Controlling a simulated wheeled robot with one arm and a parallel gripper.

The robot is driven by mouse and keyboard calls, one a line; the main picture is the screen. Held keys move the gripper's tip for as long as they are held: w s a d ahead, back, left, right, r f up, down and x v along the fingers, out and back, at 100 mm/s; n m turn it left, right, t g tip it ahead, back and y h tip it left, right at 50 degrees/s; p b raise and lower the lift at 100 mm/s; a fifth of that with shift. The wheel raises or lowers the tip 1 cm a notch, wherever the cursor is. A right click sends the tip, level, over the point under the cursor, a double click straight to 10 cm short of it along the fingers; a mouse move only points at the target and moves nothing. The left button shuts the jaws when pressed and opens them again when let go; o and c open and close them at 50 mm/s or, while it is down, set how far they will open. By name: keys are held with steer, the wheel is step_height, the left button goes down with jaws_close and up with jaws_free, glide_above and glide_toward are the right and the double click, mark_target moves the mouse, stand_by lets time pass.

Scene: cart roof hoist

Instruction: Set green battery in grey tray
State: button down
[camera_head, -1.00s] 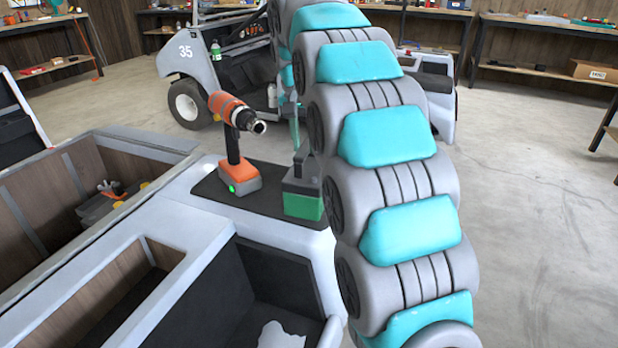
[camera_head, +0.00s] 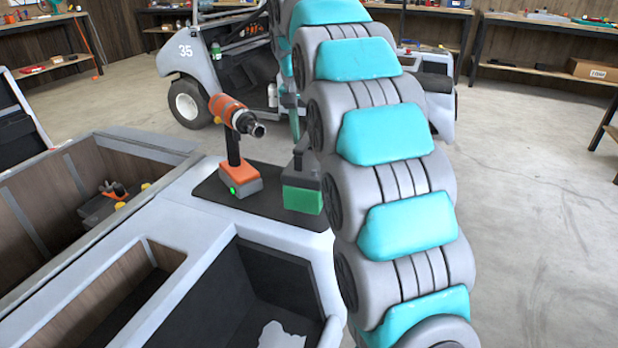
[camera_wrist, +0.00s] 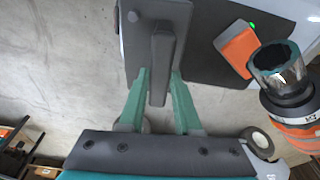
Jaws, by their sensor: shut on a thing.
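The green battery (camera_head: 303,198) has a green lower part and a dark grey top with an upright grip. In the head view it is at the right end of the dark mat, beside the orange drill; whether it touches the mat is unclear. My gripper (camera_wrist: 158,78) has its green fingers shut on either side of the battery's grip in the wrist view. The battery's dark top (camera_wrist: 180,40) fills the upper middle there, hiding its green part. I cannot tell which surface is the grey tray.
The orange and black drill (camera_head: 234,140) stands upright on the dark mat (camera_head: 208,192). Wood-lined bins (camera_head: 40,195) lie left, one holding a small grey item. An open dark compartment (camera_head: 270,280) is in front. A white cart (camera_head: 190,55) stands behind, with open floor to the right.

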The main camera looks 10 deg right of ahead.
steer(key=shift+r, duration=1.25)
